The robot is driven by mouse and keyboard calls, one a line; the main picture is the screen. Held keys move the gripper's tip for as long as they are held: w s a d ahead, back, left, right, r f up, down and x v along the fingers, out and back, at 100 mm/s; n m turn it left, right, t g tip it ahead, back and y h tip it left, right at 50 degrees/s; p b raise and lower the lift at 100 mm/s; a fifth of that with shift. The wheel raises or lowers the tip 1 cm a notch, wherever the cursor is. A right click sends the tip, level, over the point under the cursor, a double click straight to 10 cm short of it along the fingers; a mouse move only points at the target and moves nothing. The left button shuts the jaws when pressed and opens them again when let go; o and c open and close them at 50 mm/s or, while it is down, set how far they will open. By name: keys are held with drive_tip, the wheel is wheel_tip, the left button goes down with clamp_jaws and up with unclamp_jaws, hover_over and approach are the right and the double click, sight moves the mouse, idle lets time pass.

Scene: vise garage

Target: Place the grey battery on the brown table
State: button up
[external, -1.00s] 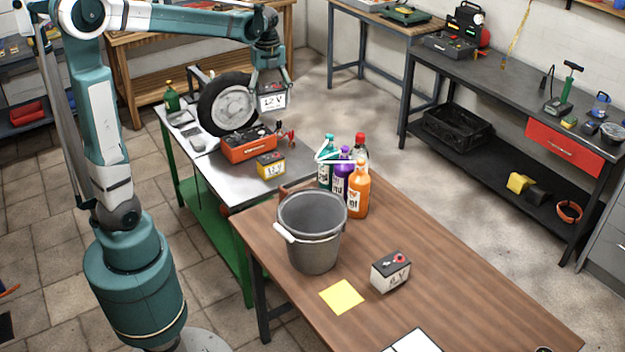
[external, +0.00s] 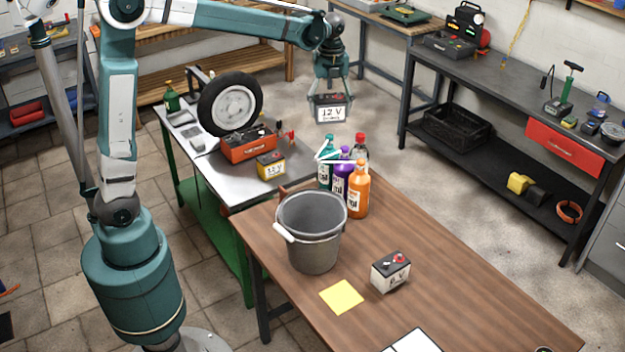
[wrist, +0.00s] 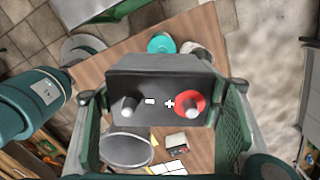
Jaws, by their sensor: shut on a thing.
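My gripper (external: 331,93) is shut on a grey 12 V battery (external: 330,112), held upright in the air beyond the far end of the brown table (external: 470,290). In the wrist view, the battery's dark top (wrist: 150,83) sits between the green fingers, with one bare terminal and one red-ringed terminal. A second battery (external: 390,273), pale with a dark top, stands on the brown table. A yellow 12 V battery (external: 270,166) is on the metal table.
A grey bucket (external: 312,235), several bottles (external: 357,192) and a yellow note (external: 341,297) are on the brown table. The metal table (external: 235,190) carries a red toolbox (external: 248,148) and a wheel (external: 231,106). The brown table's right part is mostly clear.

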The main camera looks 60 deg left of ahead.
drive_tip(key=w+d+m+p, duration=0.1)
drive_tip(key=w+d, duration=0.2)
drive_tip(key=d, duration=0.6)
drive_tip(key=w+d+m+p, duration=0.1)
drive_tip(key=w+d, duration=0.1)
drive_tip(key=d, duration=0.8)
drive_tip(key=m+p, duration=0.1)
drive_tip(key=m, duration=0.1)
hover_over(405, 241)
wheel_tip(405, 241, down, 20)
drive_tip(key=shift+f, duration=0.1)
drive_tip(key=shift+f+b, duration=0.3)
drive_tip(key=shift+f, duration=2.85)
drive_tip(key=shift+f, duration=1.85)
drive_tip(key=shift+f+b, duration=0.15)
drive_tip(key=shift+b, duration=0.2)
